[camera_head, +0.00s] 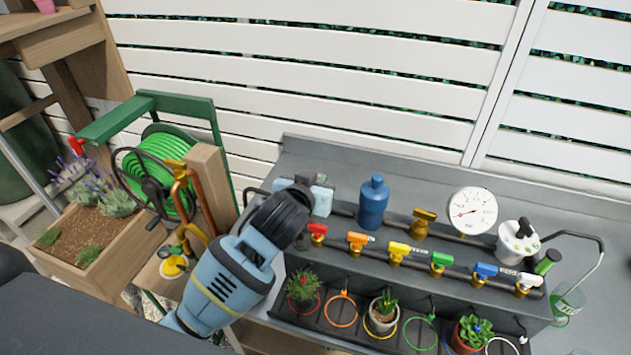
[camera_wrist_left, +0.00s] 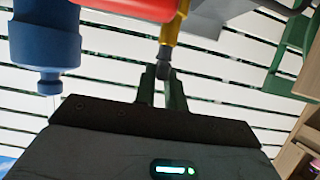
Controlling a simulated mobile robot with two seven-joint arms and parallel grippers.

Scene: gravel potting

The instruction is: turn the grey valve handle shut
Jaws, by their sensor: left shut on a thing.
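A row of coloured valve handles sits on the dark pipe. At its right end is a pale grey-white valve handle (camera_head: 528,280), apart from my left gripper. My left gripper (camera_wrist_left: 163,80) comes in at the left end of the row, beside the red valve handle (camera_head: 318,230). In the wrist view its fingers are closed in around a small dark grey piece (camera_wrist_left: 163,68) below a brass stem (camera_wrist_left: 170,35). I cannot tell if that piece is a valve handle. The red handle also shows there (camera_wrist_left: 130,8). In the head view my wrist hides the fingertips. My right gripper is not in view.
A blue bottle (camera_head: 374,202) and a white pressure gauge (camera_head: 472,211) stand behind the row. Small potted plants and coloured rings line the shelf below. A green hose reel (camera_head: 162,165) and a wooden planter (camera_head: 95,265) stand left of my arm.

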